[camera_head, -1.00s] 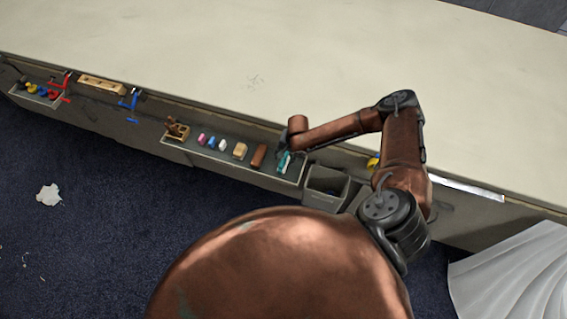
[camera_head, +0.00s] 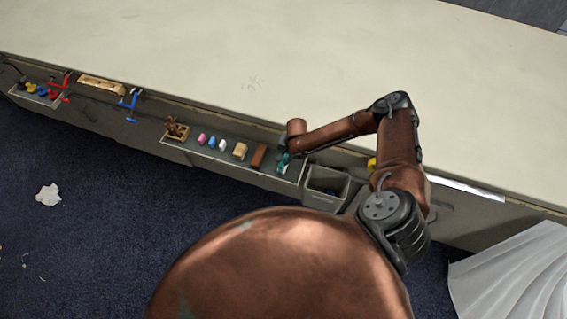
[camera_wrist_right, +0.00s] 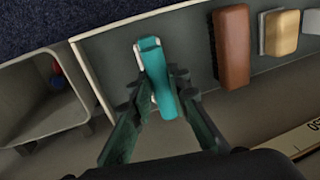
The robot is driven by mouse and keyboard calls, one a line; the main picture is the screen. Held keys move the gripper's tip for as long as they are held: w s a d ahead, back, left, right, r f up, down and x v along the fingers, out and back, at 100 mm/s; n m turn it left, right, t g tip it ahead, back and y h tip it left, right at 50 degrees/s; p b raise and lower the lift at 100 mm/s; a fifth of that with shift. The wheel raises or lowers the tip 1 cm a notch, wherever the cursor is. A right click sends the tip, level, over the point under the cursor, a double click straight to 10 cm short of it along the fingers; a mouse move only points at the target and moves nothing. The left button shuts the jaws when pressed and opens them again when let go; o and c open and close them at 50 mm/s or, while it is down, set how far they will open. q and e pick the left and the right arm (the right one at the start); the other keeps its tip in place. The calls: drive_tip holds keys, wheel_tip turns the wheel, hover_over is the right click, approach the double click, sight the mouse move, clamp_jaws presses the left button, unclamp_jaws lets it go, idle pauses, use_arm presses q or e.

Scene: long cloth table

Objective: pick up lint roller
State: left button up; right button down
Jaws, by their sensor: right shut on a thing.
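The lint roller, a teal handled thing with a white edge (camera_wrist_right: 154,62), is at the right end of the shallow grey tray on the table's side. In the head view it shows as a small teal patch (camera_head: 283,164), partly hidden by my gripper. My right gripper (camera_wrist_right: 158,98) is shut on it, with one finger on each side of its lower part in the wrist view. In the head view my right gripper (camera_head: 286,154) is small and dark. I cannot tell whether the roller is clear of the tray floor. My left gripper is not in view.
In the tray (camera_head: 228,164), a brown block (camera_head: 259,156) lies beside the roller, then a tan brush-like block (camera_head: 240,150) and small coloured pieces. An open grey bin (camera_head: 326,187) hangs just right of the tray. The long tabletop (camera_head: 200,60) is clear.

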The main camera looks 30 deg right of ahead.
idle(0.6)
drive_tip(key=shift+r, duration=0.6)
drive_tip(key=s+a+r, duration=0.8)
drive_tip(key=s+r, duration=0.3)
drive_tip(key=r, duration=0.1)
drive_tip(key=shift+s+p, duration=0.2)
drive_tip(key=shift+p, duration=0.1)
drive_tip(key=c, duration=2.5)
unclamp_jaws()
clamp_jaws()
